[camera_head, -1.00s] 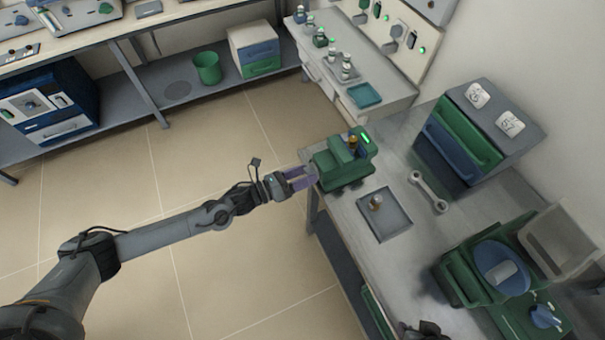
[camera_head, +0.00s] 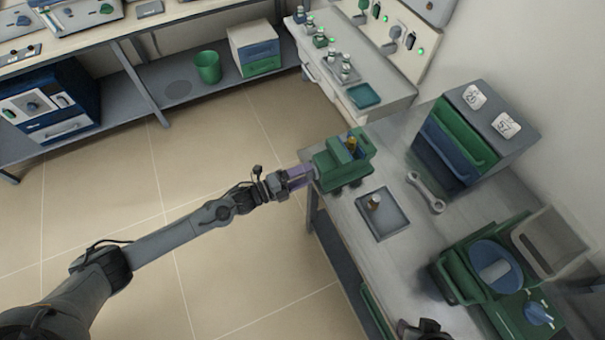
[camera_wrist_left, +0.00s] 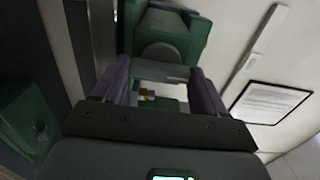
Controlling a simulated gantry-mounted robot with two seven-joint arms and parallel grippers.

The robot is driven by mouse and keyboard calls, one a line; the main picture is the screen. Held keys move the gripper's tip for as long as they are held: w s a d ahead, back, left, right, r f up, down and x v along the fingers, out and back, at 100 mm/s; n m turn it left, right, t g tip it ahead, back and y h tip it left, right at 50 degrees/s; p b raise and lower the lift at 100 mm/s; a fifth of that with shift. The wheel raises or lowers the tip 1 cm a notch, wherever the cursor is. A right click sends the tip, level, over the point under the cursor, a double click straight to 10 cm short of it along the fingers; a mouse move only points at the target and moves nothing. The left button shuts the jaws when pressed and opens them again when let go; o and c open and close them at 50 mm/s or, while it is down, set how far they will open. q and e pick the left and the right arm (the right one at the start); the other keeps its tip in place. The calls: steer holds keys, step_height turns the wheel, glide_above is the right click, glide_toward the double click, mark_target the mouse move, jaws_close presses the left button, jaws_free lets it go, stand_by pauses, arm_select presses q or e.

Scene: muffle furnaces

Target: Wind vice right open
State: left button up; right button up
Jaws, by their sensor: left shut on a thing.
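The green vice (camera_head: 340,168) stands at the near left corner of the right-hand bench, with a small brass-coloured piece (camera_head: 352,144) at its top. My left gripper (camera_head: 308,178) reaches its left end from over the floor. In the left wrist view the purple fingers stand either side of a grey bar (camera_wrist_left: 160,71) in front of the green vice body (camera_wrist_left: 185,32). They are shut on this bar, which looks like the vice handle. The finger contact is partly hidden.
A grey tray (camera_head: 398,217) with a small brass-coloured piece lies right of the vice, near a spanner (camera_head: 425,192). A drawer cabinet (camera_head: 489,127) and a green machine (camera_head: 455,272) stand farther right. Open floor lies under my left arm.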

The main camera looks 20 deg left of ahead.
steer(key=shift+a+r+p, duration=0.1)
steer(key=shift+r+p, duration=0.55)
steer(key=shift+r, duration=0.1)
arm_select(q)
steer(key=n+p, duration=0.1)
steer(key=n, duration=1)
arm_select(e)
steer(key=shift+r, duration=0.55)
arm_select(q)
steer(key=shift+n, duration=0.3)
steer(key=o, duration=1.1)
steer(key=shift+c, duration=0.2)
steer(key=shift+a, duration=0.1)
steer(key=v, duration=1)
steer(key=shift+s+a+p, duration=0.2)
steer(key=shift+s+p, duration=0.15)
steer(key=shift+p, duration=0.05)
arm_select(e)
steer(key=shift+r, duration=0.3)
